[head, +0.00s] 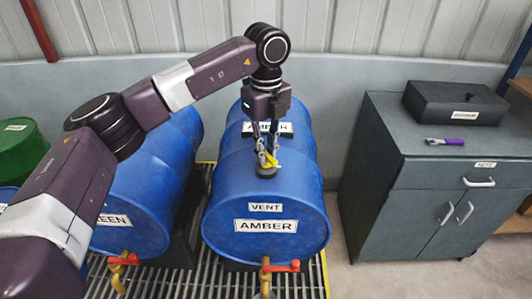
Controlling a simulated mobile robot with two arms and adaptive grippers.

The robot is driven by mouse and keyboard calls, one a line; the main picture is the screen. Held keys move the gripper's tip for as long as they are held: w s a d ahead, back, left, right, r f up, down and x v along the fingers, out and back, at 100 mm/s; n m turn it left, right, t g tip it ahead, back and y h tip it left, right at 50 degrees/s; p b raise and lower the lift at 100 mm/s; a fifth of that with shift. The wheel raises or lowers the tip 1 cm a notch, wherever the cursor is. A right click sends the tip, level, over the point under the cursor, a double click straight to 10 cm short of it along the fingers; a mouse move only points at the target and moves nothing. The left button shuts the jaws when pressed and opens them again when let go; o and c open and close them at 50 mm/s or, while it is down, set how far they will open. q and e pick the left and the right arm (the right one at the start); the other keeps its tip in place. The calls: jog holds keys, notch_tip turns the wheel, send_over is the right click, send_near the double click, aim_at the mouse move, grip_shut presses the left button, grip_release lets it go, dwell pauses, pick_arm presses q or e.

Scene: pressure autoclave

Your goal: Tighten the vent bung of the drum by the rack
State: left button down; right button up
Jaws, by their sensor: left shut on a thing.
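The blue drum labelled AMBER (225,200) lies on its side on a slatted stand, with a VENT label (265,208) on it. Its dark vent bung (267,171) sits on the upper side near the front end. My left gripper (268,155) points straight down onto the bung and is shut on it. A yellow part shows between and beside the fingers; I cannot tell what it belongs to. The fingers partly hide the top of the bung. My right gripper is not in view.
Another blue drum (150,215) lies to the left, partly behind my left arm, and a green drum (20,150) at far left. Brass taps with red handles (283,266) stick out in front. A grey cabinet (380,185) at right carries a black case (455,103) and a purple-handled tool (446,142).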

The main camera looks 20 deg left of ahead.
pick_arm(q)
jog(key=m+b, duration=0.1)
jog(key=m, duration=0.5)
jog(key=shift+r, duration=0.1)
jog(key=m, duration=0.6)
jog(key=shift+m, duration=0.4)
jog(key=m, duration=1.2)
jog(key=shift+w+r, duration=0.1)
jog(key=shift+m, duration=0.3)
jog(key=c, duration=2)
grip_release()
jog(key=shift+o, duration=0.3)
